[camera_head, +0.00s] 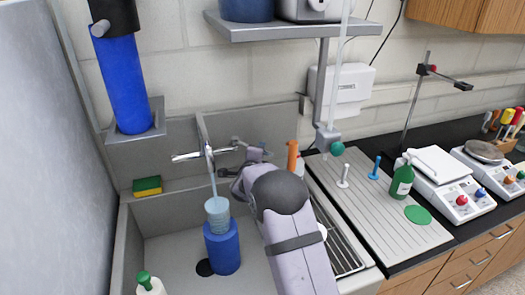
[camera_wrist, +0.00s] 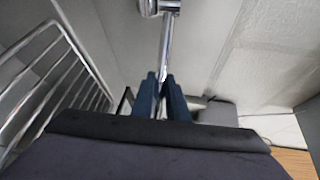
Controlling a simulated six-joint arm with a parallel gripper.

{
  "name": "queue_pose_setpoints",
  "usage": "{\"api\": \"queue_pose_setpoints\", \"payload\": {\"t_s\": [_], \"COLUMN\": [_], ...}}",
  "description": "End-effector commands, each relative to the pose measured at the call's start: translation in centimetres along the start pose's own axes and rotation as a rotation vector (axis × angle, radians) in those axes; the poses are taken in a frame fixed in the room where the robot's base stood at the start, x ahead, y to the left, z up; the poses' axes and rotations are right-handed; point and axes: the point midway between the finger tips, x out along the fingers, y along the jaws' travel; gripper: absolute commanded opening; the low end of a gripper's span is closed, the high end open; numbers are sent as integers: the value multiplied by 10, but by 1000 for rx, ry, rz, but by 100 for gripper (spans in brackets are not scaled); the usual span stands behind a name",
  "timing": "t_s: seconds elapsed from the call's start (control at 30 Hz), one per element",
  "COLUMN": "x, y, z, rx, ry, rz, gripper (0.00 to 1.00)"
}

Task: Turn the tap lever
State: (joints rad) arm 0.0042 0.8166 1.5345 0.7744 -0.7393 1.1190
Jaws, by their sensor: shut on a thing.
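The chrome tap (camera_head: 188,157) is on the back wall of the sink, with a pale vertical stream, like running water, below its spout. The stream meets a light blue cup-like top (camera_head: 217,208) on a blue container (camera_head: 222,247) in the sink. My gripper (camera_head: 240,155) reaches in from the lower right, beside the tap. In the wrist view, its dark blue fingers (camera_wrist: 161,92) are close together around the end of the chrome tap lever (camera_wrist: 165,40), which runs up to the tap body. The lever is mostly hidden by my arm in the head view.
A wire rack (camera_wrist: 70,60) stands close to my gripper in the wrist view. A shelf (camera_head: 270,30) hangs above. A green bottle (camera_head: 402,180) and scales (camera_head: 440,165) stand at right.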

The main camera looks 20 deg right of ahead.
Motion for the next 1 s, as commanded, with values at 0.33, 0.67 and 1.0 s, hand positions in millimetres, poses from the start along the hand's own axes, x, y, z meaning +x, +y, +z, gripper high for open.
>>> {"api": "queue_pose_setpoints", "payload": {"t_s": [0.33, 0.67, 1.0], "x": [-15, -17, -17], "y": [-2, -1, 1], "z": [9, 9, 9], "rx": [29, 30, 29], "ry": [146, 167, 166], "rz": [-18, -18, -13], "gripper": [0, 0, 32]}}
